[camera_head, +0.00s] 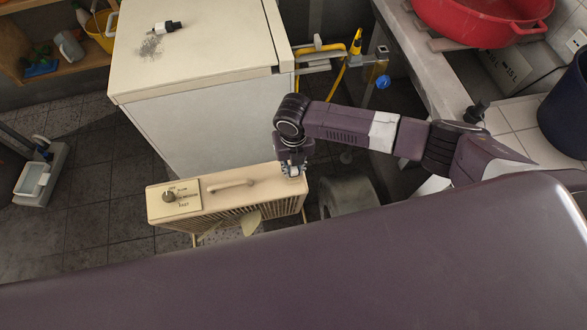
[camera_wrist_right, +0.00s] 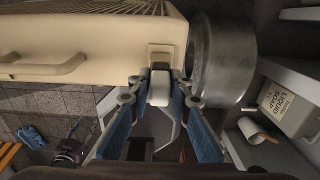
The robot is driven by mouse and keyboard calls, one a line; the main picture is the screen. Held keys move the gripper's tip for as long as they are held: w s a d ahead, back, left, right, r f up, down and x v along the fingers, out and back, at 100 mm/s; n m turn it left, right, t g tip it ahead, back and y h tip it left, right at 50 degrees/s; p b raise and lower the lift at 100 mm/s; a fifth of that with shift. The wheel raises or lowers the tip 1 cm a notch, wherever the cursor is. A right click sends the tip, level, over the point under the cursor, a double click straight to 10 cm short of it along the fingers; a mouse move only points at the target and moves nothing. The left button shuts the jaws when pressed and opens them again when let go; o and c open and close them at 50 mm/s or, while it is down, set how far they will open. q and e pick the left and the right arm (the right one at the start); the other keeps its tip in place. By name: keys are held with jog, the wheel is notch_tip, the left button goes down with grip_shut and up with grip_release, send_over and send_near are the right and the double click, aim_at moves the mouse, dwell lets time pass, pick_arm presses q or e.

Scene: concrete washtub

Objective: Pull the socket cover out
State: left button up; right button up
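A small white piece that looks like the socket cover (camera_wrist_right: 158,88) sticks out from a beige square mount on the end of the beige box fan (camera_head: 230,203). The fan also shows across the top left of the right wrist view (camera_wrist_right: 90,40). My right gripper (camera_head: 292,168) is at the fan's right end in the head view. In the right wrist view, its blue-padded fingers (camera_wrist_right: 160,92) stand on both sides of the white piece, very close to it. I cannot tell whether they press on it. My left gripper is not in view.
A white cabinet (camera_head: 200,90) stands behind the fan. A grey metal drum (camera_wrist_right: 222,60) is close beside my right gripper. A counter (camera_head: 420,65) with a red basin (camera_head: 480,12) is at the right. Tiled floor (camera_head: 70,215) lies open at the left.

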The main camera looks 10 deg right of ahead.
grip_shut()
jog(key=shift+s+r+p, duration=0.1)
jog(key=shift+r+p, duration=0.65)
jog(key=shift+p, duration=0.15)
dwell(0.5)
jog(key=shift+s+r+p, duration=0.25)
jog(key=shift+r+p, duration=0.95)
jog(key=shift+p, duration=0.1)
jog(key=shift+s+r+p, duration=0.3)
jog(key=shift+r+p, duration=0.9)
jog(key=shift+p, duration=0.15)
jog(key=shift+s+r+p, duration=0.25)
jog(key=shift+r+p, duration=0.95)
jog(key=shift+p, duration=0.1)
